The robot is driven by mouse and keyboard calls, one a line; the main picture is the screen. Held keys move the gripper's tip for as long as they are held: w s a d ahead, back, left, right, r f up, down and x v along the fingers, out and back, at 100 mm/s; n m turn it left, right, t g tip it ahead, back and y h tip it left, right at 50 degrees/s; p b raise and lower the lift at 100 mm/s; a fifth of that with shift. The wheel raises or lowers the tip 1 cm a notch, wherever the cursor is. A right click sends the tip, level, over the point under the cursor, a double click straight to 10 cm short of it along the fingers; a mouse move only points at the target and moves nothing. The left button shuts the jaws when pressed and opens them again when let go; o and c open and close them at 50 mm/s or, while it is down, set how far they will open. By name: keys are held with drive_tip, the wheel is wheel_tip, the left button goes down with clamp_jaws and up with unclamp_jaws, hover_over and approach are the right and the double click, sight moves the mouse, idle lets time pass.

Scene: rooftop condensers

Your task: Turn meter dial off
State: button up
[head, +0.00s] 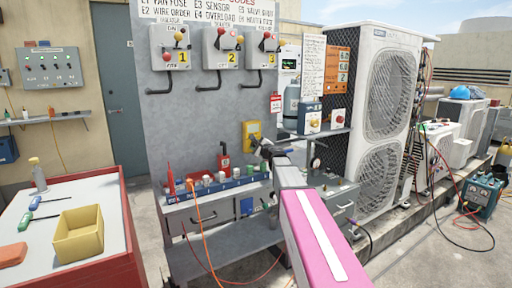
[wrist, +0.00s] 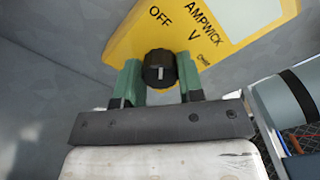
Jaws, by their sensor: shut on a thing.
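The yellow meter (wrist: 215,28) fills the top of the wrist view, tilted in the picture, with "OFF", "V" and "AMPWICK" printed on it. Its black dial (wrist: 159,58) bears a short white mark, roughly upright in the picture; I cannot tell which label it points at. My gripper (wrist: 160,78) has one green finger on each side of the dial and is shut on it. In the head view the meter (head: 252,129) is against the grey panel, and my gripper (head: 265,150) reaches its lower right part, hiding some of it.
A blue-fronted rail (head: 218,187) with several small items runs along the panel below the meter. Several numbered switch boxes (head: 220,47) are above. A shelf with a yellow-buttoned box (head: 310,118) and a large condenser (head: 385,80) stand right. A cart with a yellow bin (head: 79,233) is left.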

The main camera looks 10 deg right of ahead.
drive_tip(key=shift+n, duration=0.4)
drive_tip(key=o, duration=0.9)
drive_tip(key=v, duration=1)
drive_tip(key=shift+s+d, duration=0.15)
drive_tip(key=shift+s, duration=0.2)
drive_tip(key=shift+s+f, duration=0.1)
